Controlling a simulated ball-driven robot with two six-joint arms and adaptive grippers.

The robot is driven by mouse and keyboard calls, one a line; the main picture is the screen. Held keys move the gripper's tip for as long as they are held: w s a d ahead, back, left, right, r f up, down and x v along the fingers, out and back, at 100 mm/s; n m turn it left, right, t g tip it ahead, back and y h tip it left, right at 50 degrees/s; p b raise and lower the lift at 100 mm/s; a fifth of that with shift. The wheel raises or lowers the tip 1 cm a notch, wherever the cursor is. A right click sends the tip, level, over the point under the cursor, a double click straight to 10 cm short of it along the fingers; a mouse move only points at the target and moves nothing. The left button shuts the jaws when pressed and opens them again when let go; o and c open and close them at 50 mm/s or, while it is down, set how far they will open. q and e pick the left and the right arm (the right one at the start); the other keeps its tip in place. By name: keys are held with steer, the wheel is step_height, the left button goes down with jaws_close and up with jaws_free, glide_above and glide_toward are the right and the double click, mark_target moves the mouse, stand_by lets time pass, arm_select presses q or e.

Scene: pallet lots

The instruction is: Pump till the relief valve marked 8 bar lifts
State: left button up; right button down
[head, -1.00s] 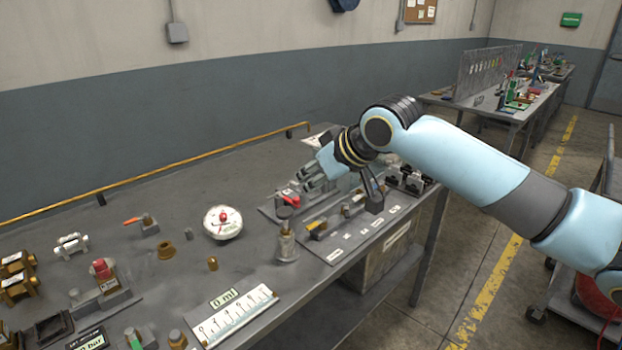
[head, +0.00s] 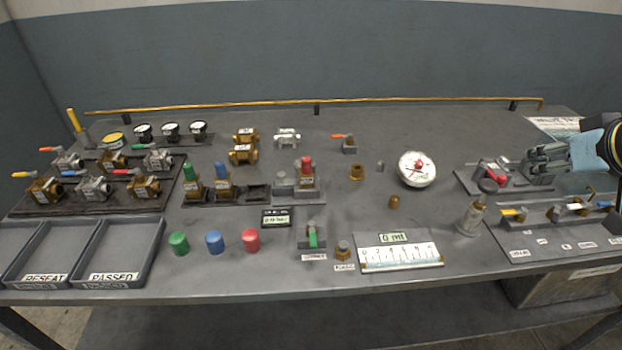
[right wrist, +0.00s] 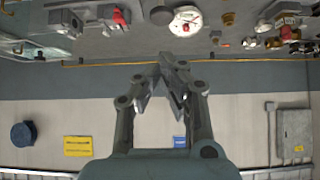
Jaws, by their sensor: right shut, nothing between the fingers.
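A red-capped valve (head: 306,172) stands upright on a grey block at mid-bench. A green-capped valve (head: 191,182) and a blue-capped valve (head: 222,183) stand in a rack to its left. Their labels are too small to read, so I cannot tell which is marked 8 bar. A small digital display (head: 276,217) sits in front, its figures unclear. A round white gauge (head: 416,169) lies to the right; it also shows in the right wrist view (right wrist: 185,20). My right gripper (head: 533,168) is shut and empty, beside a red-knobbed fitting (head: 493,178). My left gripper is out of view.
Loose green (head: 179,243), blue (head: 214,242) and red (head: 251,240) caps stand near the front. A RESEAT tray (head: 40,255) and a PASSED tray (head: 115,255) are at left. A yellow rail (head: 320,102) runs behind.

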stand_by(0.3)
step_height(320, 180, up, 5)
steer(key=w+d+m+t+h+b, duration=0.1)
steer(key=d+m+t+b, duration=0.15)
steer(key=t+b, duration=0.35)
steer(key=s+a+f+n+y+b, duration=0.1)
steer(key=s+a+f+n+b, duration=0.1)
steer(key=s+f+b, duration=0.2)
step_height(320, 180, down, 2)
steer(key=shift+s+a+f+n+b, duration=0.25)
steer(key=shift+s+n+b, duration=0.1)
steer(key=shift+b, duration=0.2)
steer(key=shift+w, duration=0.15)
